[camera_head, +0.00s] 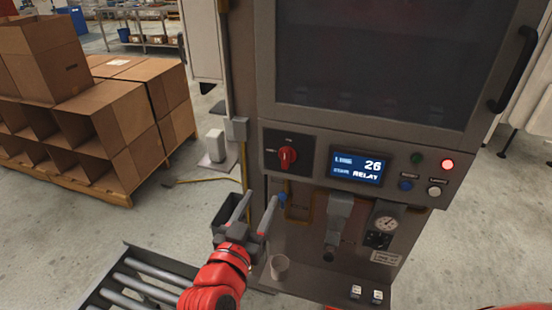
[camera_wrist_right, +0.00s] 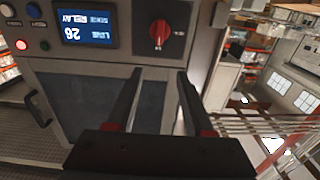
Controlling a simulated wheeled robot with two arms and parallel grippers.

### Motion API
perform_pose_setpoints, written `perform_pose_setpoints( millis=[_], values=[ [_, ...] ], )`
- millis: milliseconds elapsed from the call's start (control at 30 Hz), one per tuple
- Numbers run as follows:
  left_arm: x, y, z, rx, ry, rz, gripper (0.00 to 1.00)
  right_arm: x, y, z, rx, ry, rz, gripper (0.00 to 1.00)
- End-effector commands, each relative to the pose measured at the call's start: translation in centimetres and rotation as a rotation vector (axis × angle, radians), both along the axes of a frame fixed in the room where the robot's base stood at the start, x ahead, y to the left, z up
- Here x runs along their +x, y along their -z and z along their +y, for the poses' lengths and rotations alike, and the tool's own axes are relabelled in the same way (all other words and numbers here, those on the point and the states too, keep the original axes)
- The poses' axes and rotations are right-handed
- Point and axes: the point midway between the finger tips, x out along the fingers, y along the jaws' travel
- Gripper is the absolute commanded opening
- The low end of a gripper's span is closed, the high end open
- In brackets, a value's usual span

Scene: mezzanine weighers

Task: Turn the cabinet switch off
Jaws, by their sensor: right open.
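The cabinet switch is a red rotary knob (camera_head: 288,156) on a black plate, on the left of the grey cabinet's control panel. Its grip looks about upright; the small labels around it are too blurred to read. My right gripper (camera_head: 260,198) is open and empty, below and slightly left of the knob, apart from it. In the right wrist view the red knob (camera_wrist_right: 158,32) shows beyond the gap between the two open fingers (camera_wrist_right: 160,72). My left gripper is not in view.
A lit display (camera_head: 360,166) reads 26 and RELAY, with several round buttons to its right. A grey spout (camera_head: 338,212), a gauge (camera_head: 386,223) and a cup (camera_head: 279,267) are lower on the cabinet. A roller conveyor (camera_head: 135,283) and stacked cardboard boxes (camera_head: 120,120) stand left.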

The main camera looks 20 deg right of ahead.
Motion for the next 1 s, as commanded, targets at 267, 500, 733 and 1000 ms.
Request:
perform_pose_setpoints(
  millis=[267, 500, 733, 1000],
  values=[
    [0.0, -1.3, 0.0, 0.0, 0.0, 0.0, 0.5, 3.0, -0.2, -2.4, 0.005, 0.013, 0.005, 0.53],
    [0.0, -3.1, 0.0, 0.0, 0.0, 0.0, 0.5, 7.8, -0.3, -5.7, 0.002, 0.01, 0.007, 0.53],
    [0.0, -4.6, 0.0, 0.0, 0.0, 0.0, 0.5, 11.9, -0.3, -8.3, 0.002, 0.007, 0.003, 0.53],
    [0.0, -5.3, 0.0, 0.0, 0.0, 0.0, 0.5, 14.1, 0.0, -9.7, 0.001, 0.002, 0.003, 0.53]
  ],
)
